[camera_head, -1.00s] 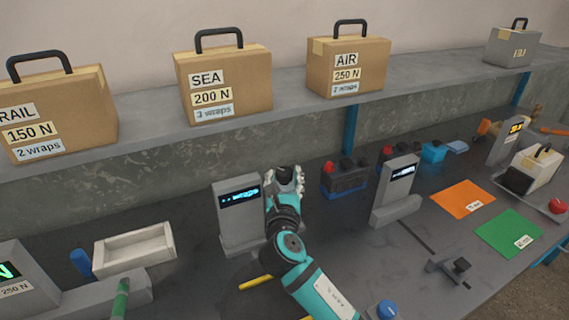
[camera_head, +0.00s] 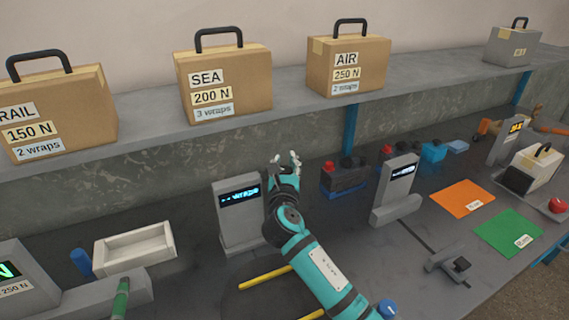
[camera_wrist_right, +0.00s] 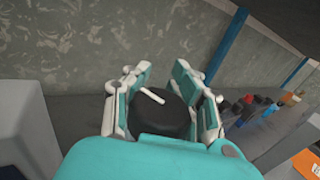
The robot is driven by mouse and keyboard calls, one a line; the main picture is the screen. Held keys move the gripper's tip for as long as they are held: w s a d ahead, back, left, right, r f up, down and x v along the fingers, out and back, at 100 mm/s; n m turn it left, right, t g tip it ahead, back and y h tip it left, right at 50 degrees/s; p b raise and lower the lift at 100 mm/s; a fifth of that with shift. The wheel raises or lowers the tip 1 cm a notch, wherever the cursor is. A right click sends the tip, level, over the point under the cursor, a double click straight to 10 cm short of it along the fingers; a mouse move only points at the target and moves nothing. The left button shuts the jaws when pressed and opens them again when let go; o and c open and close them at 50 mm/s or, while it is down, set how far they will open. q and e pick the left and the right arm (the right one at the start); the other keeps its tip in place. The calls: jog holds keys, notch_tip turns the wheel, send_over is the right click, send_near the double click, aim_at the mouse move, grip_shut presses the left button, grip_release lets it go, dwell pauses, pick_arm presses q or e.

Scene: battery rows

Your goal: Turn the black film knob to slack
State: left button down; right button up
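The black film knob (camera_wrist_right: 158,115) shows in the right wrist view as a round black cap with a white pointer line, slanting from upper left to lower right. My right gripper (camera_wrist_right: 160,72) has its two fingers spread, one on each side of the knob; I cannot tell whether the pads touch it. In the head view my right gripper (camera_head: 285,160) is open beside the grey film station (camera_head: 241,232) with its lit blue display (camera_head: 240,196); the knob is hidden there. My left gripper is not in view.
A second grey display post (camera_head: 396,192) and a battery (camera_head: 345,176) stand to the right. A white tray (camera_head: 167,230) lies to the left. Orange (camera_head: 462,196) and green (camera_head: 508,236) mats lie at the right. Cardboard cases, including SEA (camera_head: 235,100), stand on the shelf above.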

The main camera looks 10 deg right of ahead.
jog(key=shift+c, duration=1.1)
jog(key=shift+w+f, duration=0.1)
grip_shut()
jog(key=shift+f, duration=0.2)
jog(key=shift+a, duration=0.1)
